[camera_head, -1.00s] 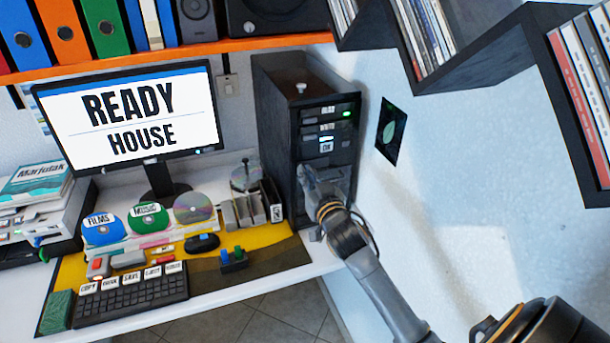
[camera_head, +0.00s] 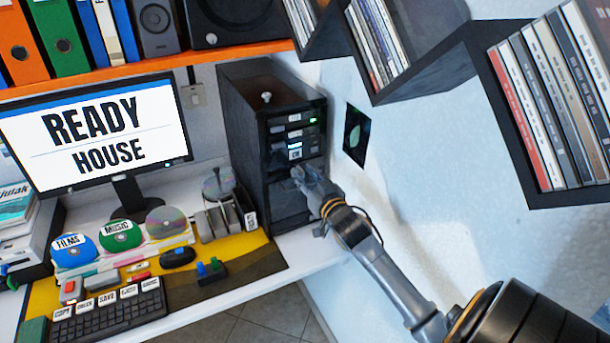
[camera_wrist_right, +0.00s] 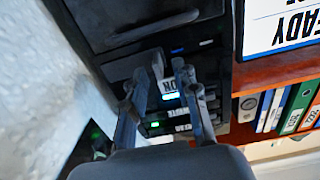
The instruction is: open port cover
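The dark computer tower (camera_head: 240,130) stands on the desk against the wall, with labelled slots and a green light on its front. A lit white label (camera_head: 295,153) is on the front, just above my right gripper (camera_head: 302,180). In the wrist view the right gripper (camera_wrist_right: 168,72) faces the tower front (camera_wrist_right: 120,65), its fingers apart. The lit label (camera_wrist_right: 170,90) shows between them. I see nothing held. I cannot tell whether a fingertip touches the front. No part is clearly marked as the port cover; the gripper hides some of the lower front. My left gripper is not in view.
Black disc shelves (camera_head: 430,65) hang on the wall to the right, above my right arm. A disc stand (camera_head: 235,222), a keyboard (camera_head: 108,310) and a monitor (camera_head: 95,140) are left of the tower. An orange shelf (camera_head: 160,60) runs above.

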